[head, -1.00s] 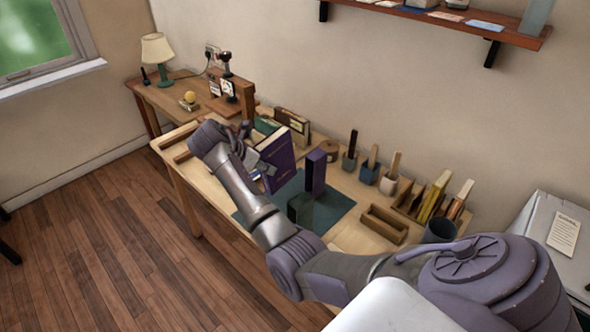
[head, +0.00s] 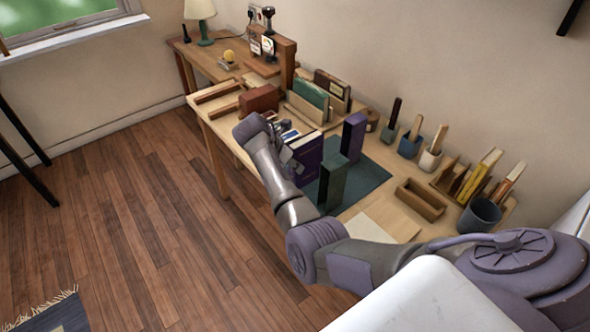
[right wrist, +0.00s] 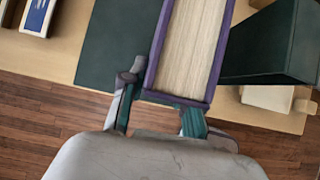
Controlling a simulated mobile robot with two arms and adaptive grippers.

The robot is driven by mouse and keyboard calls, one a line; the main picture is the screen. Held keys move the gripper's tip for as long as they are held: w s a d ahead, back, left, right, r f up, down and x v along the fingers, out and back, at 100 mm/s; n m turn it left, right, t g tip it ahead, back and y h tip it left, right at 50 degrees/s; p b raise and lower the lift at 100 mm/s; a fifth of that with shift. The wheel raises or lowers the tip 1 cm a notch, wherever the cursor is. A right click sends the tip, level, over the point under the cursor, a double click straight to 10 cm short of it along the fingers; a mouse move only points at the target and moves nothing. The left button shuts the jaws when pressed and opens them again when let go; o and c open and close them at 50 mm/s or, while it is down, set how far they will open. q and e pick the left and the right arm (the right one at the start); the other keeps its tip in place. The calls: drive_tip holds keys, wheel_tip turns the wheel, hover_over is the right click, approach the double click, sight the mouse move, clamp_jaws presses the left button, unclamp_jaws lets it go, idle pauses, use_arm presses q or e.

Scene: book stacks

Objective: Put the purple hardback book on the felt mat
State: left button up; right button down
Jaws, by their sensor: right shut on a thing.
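The purple hardback book (head: 309,158) stands upright in my right gripper (head: 283,152), its cover facing the front right. In the right wrist view, its pale page edges (right wrist: 190,45) and purple cover rims show between the fingers of the right gripper (right wrist: 158,110), which is shut on it. The dark green felt mat (head: 371,177) lies on the table; it also shows left of the book in the wrist view (right wrist: 110,45). The book is over the mat's left part; I cannot tell whether it touches the mat. My left gripper is not in view.
A purple upright block (head: 353,138) and a dark green upright block (head: 332,182) stand at the mat, close to the book. A wooden tray (head: 420,200) and pen pots (head: 410,146) are to the right. A green book (head: 311,92) stands behind. The mat's right part is clear.

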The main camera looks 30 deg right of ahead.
drive_tip(key=shift+f, duration=1.6)
drive_tip(key=c, duration=0.8)
unclamp_jaws()
drive_tip(key=shift+c, duration=0.2)
drive_tip(key=shift+a+r, duration=0.1)
drive_tip(key=v, duration=1.1)
drive_tip(key=shift+a+r, duration=0.25)
drive_tip(key=shift+r, duration=0.05)
